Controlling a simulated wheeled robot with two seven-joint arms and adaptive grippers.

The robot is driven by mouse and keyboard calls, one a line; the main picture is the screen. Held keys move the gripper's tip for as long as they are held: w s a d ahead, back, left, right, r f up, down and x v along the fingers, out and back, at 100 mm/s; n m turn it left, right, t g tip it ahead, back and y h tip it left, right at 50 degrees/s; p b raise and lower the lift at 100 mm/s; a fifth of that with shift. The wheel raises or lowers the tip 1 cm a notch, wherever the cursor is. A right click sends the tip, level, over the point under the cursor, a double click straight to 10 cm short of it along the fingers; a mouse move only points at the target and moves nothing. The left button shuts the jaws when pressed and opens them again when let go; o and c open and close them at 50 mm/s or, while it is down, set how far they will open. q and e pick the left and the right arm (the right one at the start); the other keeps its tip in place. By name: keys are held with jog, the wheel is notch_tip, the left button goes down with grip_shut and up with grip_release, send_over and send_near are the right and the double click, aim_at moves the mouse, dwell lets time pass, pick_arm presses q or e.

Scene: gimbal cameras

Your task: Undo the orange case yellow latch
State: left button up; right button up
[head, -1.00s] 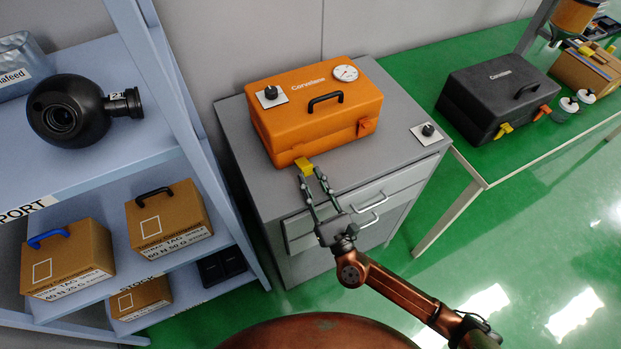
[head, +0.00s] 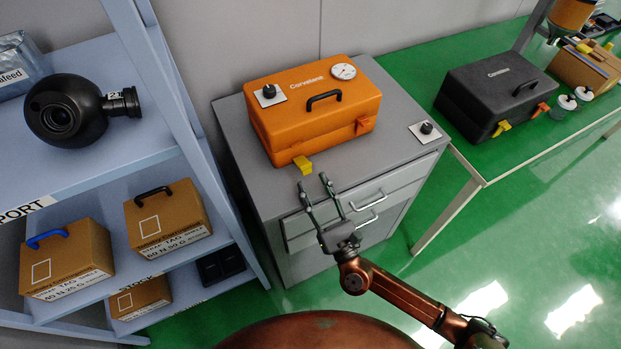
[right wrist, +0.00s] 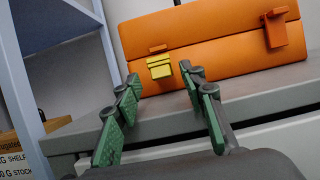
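The orange case (head: 312,108) stands closed on the grey cabinet top. Its yellow latch (head: 302,165) is at the left of the front face and sticks outward from it. In the right wrist view the yellow latch (right wrist: 159,67) sits just below a small orange catch (right wrist: 158,48), with a thin gap visible between them. My right gripper (head: 313,183) is open and empty in front of the latch, apart from it. Its two fingers straddle the latch's line in the right wrist view (right wrist: 160,76). My left gripper is not in view.
An orange latch (head: 363,126) is at the right of the case front. A knob plate (head: 424,132) lies at the cabinet's right edge. Drawer handles (head: 368,212) stick out below. A black case (head: 497,95) stands on the green table. Blue shelves (head: 120,190) stand close on the left.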

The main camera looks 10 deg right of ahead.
jog(key=v, duration=0.9)
jog(key=shift+s, duration=0.25)
jog(key=shift+d, duration=0.1)
